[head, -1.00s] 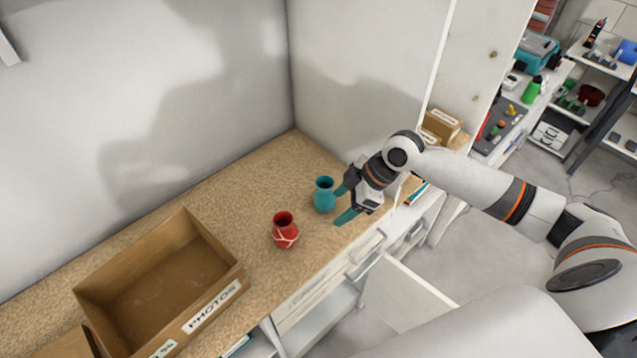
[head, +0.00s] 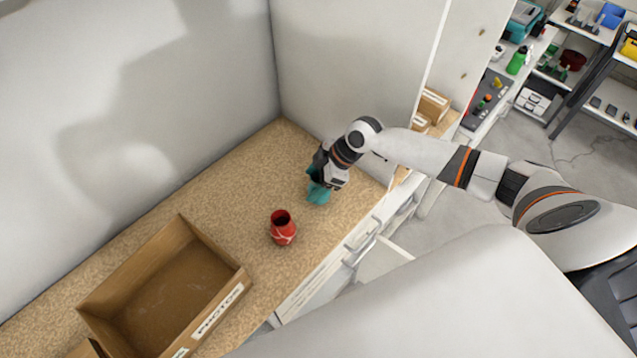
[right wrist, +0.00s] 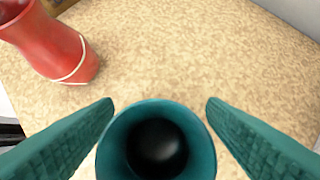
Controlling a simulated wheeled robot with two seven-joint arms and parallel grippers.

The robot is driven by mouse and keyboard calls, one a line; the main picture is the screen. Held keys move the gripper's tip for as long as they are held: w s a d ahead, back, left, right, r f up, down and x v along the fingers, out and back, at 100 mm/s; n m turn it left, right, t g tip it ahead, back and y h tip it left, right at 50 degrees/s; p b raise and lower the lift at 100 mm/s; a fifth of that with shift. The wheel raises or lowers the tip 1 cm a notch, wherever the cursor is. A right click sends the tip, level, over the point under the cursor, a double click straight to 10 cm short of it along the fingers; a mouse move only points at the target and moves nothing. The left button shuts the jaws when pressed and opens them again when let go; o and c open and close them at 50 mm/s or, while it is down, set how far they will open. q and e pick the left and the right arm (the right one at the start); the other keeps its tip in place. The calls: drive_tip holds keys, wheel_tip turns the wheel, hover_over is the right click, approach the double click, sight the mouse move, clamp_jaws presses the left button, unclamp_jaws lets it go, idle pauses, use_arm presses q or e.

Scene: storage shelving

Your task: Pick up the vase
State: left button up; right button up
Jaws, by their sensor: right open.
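A teal vase (right wrist: 204,150) stands between the two open teal fingers of my right gripper (right wrist: 160,108) in the right wrist view, its dark round mouth facing the camera. In the head view my right gripper (head: 318,190) is over the same spot on the counter, and the teal vase is mostly hidden behind or merged with the teal fingers. A red vase (head: 283,232) with a pale line stands to the left of it on the counter; it also shows at the upper left of the right wrist view (right wrist: 45,40). My left gripper is not in view.
The speckled brown counter (head: 235,205) runs along the wall. An open cardboard box labelled PHOTOS (head: 222,308) stands at the lower left. A white side panel (head: 350,70) closes the counter's far end. Bare counter lies behind the red vase.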

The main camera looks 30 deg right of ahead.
drive_tip(key=shift+s, duration=0.1)
drive_tip(key=shift+c, duration=0.9)
drive_tip(key=c, duration=0.9)
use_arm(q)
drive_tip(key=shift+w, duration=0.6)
use_arm(e)
drive_tip(key=shift+c, duration=0.4)
drive_tip(key=shift+r, duration=0.1)
